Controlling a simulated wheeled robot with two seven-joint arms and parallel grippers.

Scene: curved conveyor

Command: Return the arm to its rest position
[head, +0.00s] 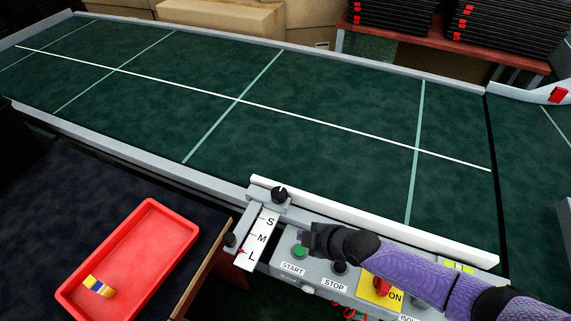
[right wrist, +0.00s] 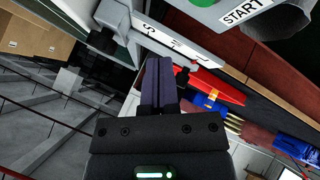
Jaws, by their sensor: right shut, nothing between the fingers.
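My right arm comes in from the lower right in the head view. Its gripper (head: 312,238) hangs over the control panel (head: 288,267), close to the green START button (head: 299,251). In the right wrist view the fingers of the right gripper (right wrist: 158,72) are together with nothing between them. I cannot tell from the head view whether the gripper touches the panel. My left gripper is not in view.
The green conveyor belt (head: 150,95) is empty. A size lever plate marked S, M, L (head: 258,240) stands beside the panel. A red tray (head: 140,255) with a small yellow, white and blue block (head: 98,286) is on the dark table. Cardboard boxes (head: 235,22) stand behind.

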